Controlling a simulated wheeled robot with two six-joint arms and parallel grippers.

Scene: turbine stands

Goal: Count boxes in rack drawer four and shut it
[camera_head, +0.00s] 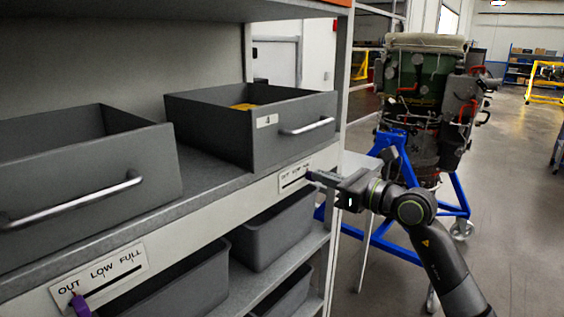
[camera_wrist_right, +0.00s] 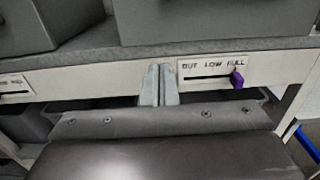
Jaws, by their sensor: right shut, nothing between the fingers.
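Rack drawer four (camera_head: 290,130) is a grey open-topped bin with a "4" tag and a bar handle. It sits on the rack shelf with its front close to the shelf edge. Something yellow (camera_head: 243,106) shows inside; the near wall hides the rest, so I cannot tell how many boxes it holds. In the wrist view the drawer's lower front (camera_wrist_right: 215,22) shows at the top. My right gripper (camera_head: 318,178) is shut and empty, below the drawer at the OUT/LOW/FULL label (camera_head: 296,175). In the wrist view its fingertips (camera_wrist_right: 160,85) are left of the purple slider (camera_wrist_right: 237,79), which stands near FULL.
Another grey drawer (camera_head: 90,170) is at left, with a second label (camera_head: 100,277) and purple slider (camera_head: 80,305) at OUT below it. Grey bins (camera_head: 275,235) fill the lower shelf. An engine (camera_head: 425,90) on a blue stand (camera_head: 392,215) stands behind my right arm. Floor is clear at right.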

